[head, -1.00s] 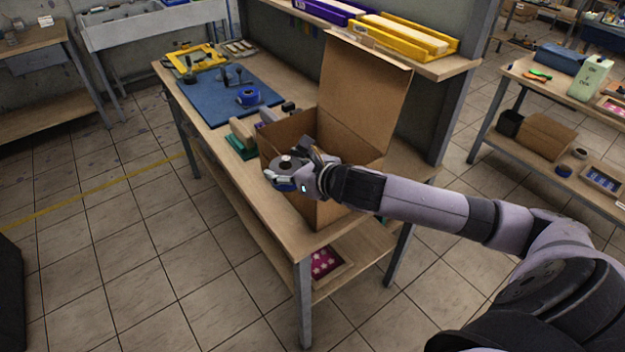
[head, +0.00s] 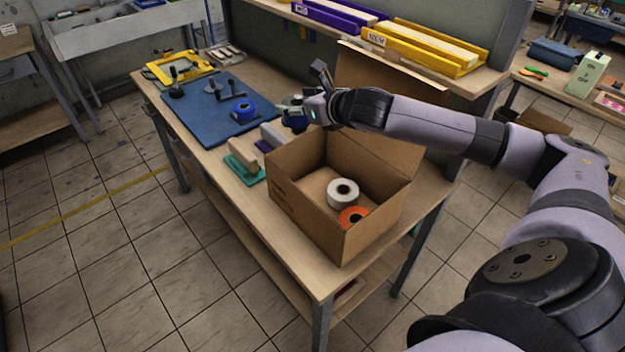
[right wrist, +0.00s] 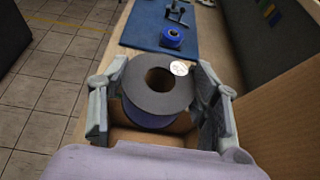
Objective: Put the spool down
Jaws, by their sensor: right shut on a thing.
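My right gripper (head: 296,112) is shut on a spool, above the table on the far side of an open cardboard box. In the right wrist view the spool (right wrist: 157,92) has a dark grey top with a round hole and a small white label. Its side is bluish, and it sits upright between the two fingers of my right gripper (right wrist: 160,100). In the head view the gripper mostly hides the spool. The open box (head: 312,222) holds a white spool (head: 334,197) and an orange spool (head: 348,214). My left gripper is out of view.
A blue mat (head: 208,118) on the table carries a blue spool (head: 240,117) and dark-handled tools. Hand blocks, one with a green base (head: 240,172), stand between mat and box. A shelf with yellow (head: 430,52) and purple trays overhangs behind. Bare table shows in front.

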